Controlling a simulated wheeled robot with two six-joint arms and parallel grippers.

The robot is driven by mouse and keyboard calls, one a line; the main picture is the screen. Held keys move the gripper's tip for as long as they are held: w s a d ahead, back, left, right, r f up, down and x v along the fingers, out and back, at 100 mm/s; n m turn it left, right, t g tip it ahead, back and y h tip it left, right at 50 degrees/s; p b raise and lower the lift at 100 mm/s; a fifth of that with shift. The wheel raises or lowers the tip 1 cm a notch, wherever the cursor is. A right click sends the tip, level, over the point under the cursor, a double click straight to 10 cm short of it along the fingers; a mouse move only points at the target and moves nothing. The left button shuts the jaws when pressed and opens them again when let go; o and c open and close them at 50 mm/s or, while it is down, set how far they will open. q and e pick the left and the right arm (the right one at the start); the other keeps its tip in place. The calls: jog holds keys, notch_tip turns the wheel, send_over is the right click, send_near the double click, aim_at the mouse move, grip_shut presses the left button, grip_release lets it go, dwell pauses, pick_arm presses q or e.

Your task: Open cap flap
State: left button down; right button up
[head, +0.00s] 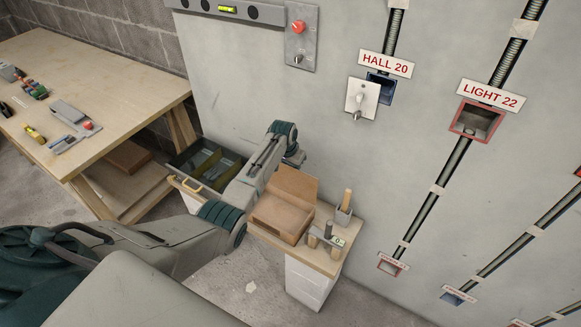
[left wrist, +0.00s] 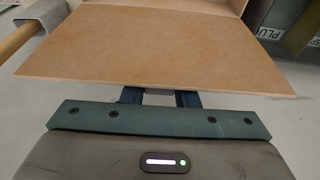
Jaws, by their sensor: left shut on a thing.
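A brown cardboard box (head: 277,218) stands on the small cabinet below the wall. Its cap flap (head: 295,182) is raised at the back, tilted up from the box. My left gripper (head: 297,160) is at the upper edge of the flap, partly hidden by its own wrist. In the left wrist view the flap (left wrist: 160,50) is a wide brown panel filling the upper middle. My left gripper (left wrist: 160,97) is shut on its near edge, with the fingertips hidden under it. My right gripper is in neither view.
The wall with switch boxes (head: 362,97) rises close behind. A workbench (head: 100,75) stands at left.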

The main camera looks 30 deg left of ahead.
pick_arm(q)
jog(key=shift+w+r, duration=0.1)
jog(key=shift+w, duration=0.05)
jog(key=c, duration=1.1)
grip_release()
jog(key=v, duration=1)
jog(key=shift+r+b, duration=0.25)
jog(key=shift+b, duration=0.15)
